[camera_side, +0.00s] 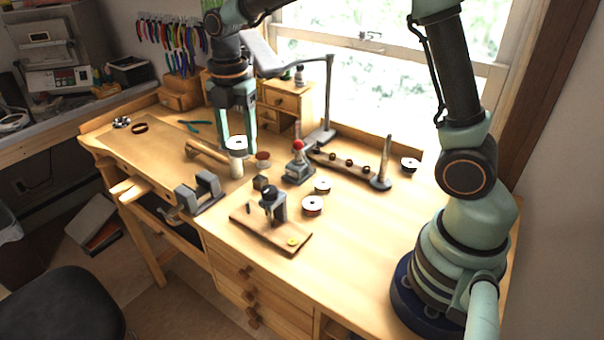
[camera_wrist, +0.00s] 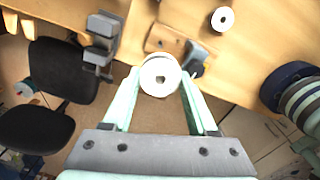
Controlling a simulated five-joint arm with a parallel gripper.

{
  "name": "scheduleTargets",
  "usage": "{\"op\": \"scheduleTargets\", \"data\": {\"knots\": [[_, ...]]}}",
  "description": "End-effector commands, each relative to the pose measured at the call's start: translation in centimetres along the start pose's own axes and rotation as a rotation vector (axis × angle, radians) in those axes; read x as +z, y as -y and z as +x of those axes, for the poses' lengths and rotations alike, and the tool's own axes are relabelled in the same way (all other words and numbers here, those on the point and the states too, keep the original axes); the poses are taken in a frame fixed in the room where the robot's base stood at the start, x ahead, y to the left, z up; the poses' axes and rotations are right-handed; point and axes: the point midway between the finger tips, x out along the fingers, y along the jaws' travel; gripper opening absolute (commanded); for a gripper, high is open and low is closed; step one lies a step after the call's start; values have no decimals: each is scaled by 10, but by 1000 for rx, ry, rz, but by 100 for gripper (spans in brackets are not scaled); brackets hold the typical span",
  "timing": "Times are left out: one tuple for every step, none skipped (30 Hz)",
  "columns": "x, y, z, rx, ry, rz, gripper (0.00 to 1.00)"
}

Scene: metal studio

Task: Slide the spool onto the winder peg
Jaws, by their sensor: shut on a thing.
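A white spool (camera_side: 237,143) with a dark centre hole is between the fingers of my gripper (camera_side: 243,142). In the wrist view the spool (camera_wrist: 160,76) faces the camera with its round flange, and my gripper (camera_wrist: 160,88) has a finger on each side of it. The winder (camera_side: 273,204) is a dark grey device on a wooden board (camera_side: 288,244), to the right of and nearer than my gripper. Its peg is not clear. The winder (camera_wrist: 196,57) is partly hidden in the wrist view.
More spools (camera_side: 313,205) lie right of the winder. A grey vise (camera_side: 198,193) sits at the bench edge. A red-knobbed tool (camera_side: 298,165), a wooden rack (camera_side: 345,164) and a lamp (camera_side: 327,110) stand behind. The right front of the bench is clear.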

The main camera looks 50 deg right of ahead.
Motion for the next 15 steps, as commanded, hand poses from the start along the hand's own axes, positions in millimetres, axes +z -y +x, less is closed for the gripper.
{"op": "scheduleTargets", "data": {"knots": [[0,2,14,-7,-2,0,3],[0,2,21,-7,-2,1,3],[0,2,32,-9,-2,1,3],[0,2,40,-8,-2,1,3],[0,2,46,-7,-1,1,3],[0,2,54,-7,-1,1,3],[0,1,59,-6,-1,1,3],[0,1,64,-5,-1,1,3],[0,1,68,-5,-1,1,3],[0,1,71,-4,-1,1,3],[0,1,74,-3,-1,1,3],[0,1,76,-3,-1,1,3],[0,1,78,-3,-1,1,3],[0,1,79,-3,-1,1,3],[0,1,81,-3,-1,1,3]]}}
